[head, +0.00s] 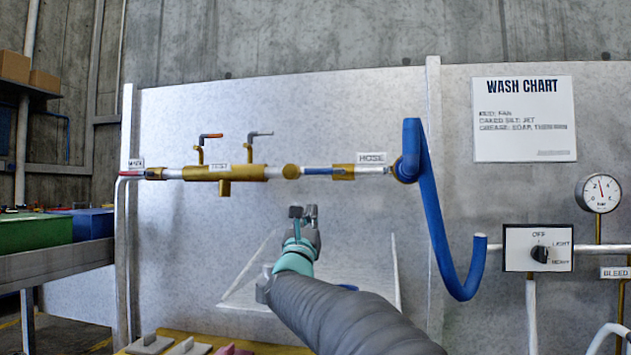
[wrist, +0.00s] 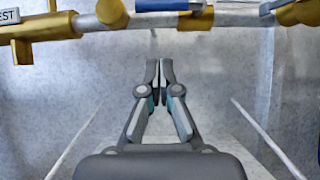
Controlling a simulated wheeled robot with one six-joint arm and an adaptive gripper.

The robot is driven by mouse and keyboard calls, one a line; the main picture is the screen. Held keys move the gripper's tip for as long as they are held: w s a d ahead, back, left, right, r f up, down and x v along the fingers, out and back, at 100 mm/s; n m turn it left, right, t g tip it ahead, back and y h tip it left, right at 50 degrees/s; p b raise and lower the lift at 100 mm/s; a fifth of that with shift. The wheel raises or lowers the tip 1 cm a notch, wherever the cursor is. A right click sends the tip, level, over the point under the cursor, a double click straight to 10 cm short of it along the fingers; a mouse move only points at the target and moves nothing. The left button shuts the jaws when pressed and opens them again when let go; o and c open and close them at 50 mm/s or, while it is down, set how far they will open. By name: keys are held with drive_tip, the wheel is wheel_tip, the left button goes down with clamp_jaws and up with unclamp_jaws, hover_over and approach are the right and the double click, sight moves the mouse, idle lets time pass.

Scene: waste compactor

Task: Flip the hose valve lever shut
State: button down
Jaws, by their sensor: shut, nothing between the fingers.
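The hose valve (head: 343,172) is a brass body on the horizontal pipe, left of the HOSE label (head: 371,158). A blue lever (head: 318,171) reaches left from it, lying along the pipe. In the wrist view, the blue lever (wrist: 168,5) and the brass valve body (wrist: 197,18) show at the top edge, partly cut off. My gripper (head: 303,211) is below the pipe and apart from the lever. In the wrist view its fingertips (wrist: 159,72) are together with nothing held, pointing up toward the pipe.
A blue hose (head: 436,220) hangs at right. A selector switch box (head: 538,248) and gauge (head: 598,193) are further right. The panel around my gripper is clear.

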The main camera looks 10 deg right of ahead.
sight(324, 171)
drive_tip(key=w+d+r+p, duration=0.2)
drive_tip(key=w+r+p, duration=0.1)
drive_tip(key=w+r, duration=0.2)
drive_tip(key=shift+r+p, duration=0.3)
drive_tip(key=shift+r, duration=0.75)
drive_tip(key=shift+r+m, duration=0.15)
drive_tip(key=shift+m, duration=0.25)
